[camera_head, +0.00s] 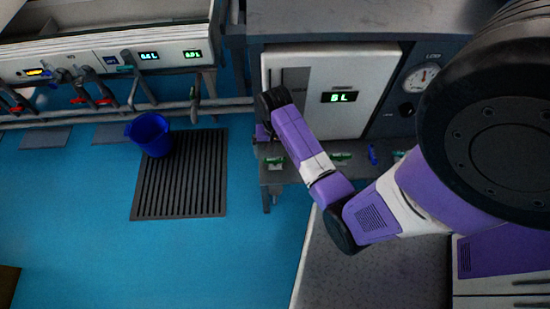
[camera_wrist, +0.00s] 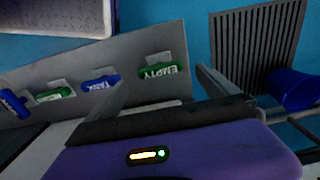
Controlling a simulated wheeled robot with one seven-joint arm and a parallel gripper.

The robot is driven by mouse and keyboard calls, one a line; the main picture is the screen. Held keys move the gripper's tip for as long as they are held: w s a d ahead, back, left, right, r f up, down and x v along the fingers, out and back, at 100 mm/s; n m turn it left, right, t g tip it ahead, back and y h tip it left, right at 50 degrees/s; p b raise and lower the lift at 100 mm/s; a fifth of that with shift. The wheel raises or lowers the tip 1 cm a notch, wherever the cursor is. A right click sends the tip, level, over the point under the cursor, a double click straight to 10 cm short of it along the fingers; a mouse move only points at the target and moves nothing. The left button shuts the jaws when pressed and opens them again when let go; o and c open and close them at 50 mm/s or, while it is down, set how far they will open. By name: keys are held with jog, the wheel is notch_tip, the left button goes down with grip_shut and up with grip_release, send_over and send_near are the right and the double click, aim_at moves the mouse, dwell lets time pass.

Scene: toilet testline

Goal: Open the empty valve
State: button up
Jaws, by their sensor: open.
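The empty valve (camera_wrist: 157,72) is a green handle with upside-down white "EMPTY" lettering, on a grey panel in the wrist view. It lies between and beyond the two fingertips of my open gripper (camera_wrist: 161,80), with nothing held. Contact with the handle cannot be judged. In the head view, a green handle (camera_head: 272,160) at the left end of the low shelf appears to be the same valve. My gripper's fingers are mostly hidden there by my wrist.
A blue "TANK" handle (camera_wrist: 100,84) stands beside the empty valve, with another green handle (camera_wrist: 55,94) farther left. A white cabinet (camera_head: 355,118) rises behind the shelf. A blue bucket (camera_head: 149,134) stands on a dark floor grate (camera_head: 190,190).

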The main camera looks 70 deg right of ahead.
aim_at(275, 159)
jog(key=shift+f+b, duration=0.5)
jog(key=shift+f, duration=1.8)
jog(key=c, duration=1.4)
jog(key=shift+o, duration=0.2)
jog(key=shift+r, duration=0.1)
jog(key=shift+r+n+p, duration=0.1)
jog(key=shift+n+p, duration=0.3)
jog(key=shift+p, duration=0.45)
jog(key=n+p, duration=0.2)
jog(key=shift+r+n, duration=0.1)
jog(key=shift+n, duration=0.3)
jog(key=n+p, duration=0.3)
jog(key=n, duration=0.2)
jog(key=shift+f, duration=0.2)
